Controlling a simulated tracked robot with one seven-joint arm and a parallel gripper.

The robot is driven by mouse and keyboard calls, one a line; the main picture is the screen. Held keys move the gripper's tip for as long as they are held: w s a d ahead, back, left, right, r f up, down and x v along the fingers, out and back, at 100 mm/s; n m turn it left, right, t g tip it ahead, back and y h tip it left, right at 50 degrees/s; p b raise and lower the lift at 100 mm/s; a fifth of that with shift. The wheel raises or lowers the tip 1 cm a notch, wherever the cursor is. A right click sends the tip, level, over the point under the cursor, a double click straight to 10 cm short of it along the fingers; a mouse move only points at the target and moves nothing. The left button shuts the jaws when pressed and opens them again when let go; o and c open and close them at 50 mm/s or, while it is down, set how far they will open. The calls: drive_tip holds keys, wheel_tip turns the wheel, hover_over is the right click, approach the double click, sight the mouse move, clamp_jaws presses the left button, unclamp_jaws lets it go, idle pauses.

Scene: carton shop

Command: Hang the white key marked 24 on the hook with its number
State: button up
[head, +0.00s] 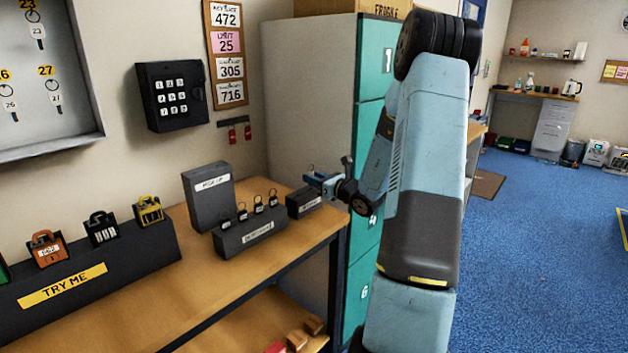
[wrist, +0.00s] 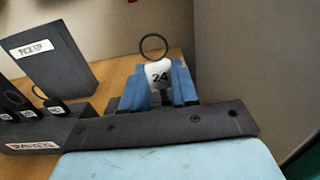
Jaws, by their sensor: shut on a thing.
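My gripper (head: 318,180) is over the right end of the wooden bench in the head view. In the wrist view its blue fingers (wrist: 159,88) are shut on the white key marked 24 (wrist: 158,70). The key's dark ring (wrist: 153,45) stands up above the fingers. At the upper left of the head view is an open wall cabinet (head: 50,85) with numbered hooks. Hooks marked 23, 26 and 27 show there with white keys on them. No hook marked 24 is in view.
Dark blocks stand on the bench (head: 290,262): a PICK UP block (head: 208,190), a low rack (head: 246,235) with several dark tags, and a padlock stand (head: 90,270). A black keypad box (head: 172,97) is on the wall. Teal lockers (head: 372,130) stand behind my arm.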

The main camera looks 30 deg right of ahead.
drive_tip(key=shift+s+d, duration=0.1)
drive_tip(key=shift+s, duration=0.05)
drive_tip(key=v, duration=0.8)
idle(1.0)
drive_tip(key=shift+s, duration=0.1)
idle(1.0)
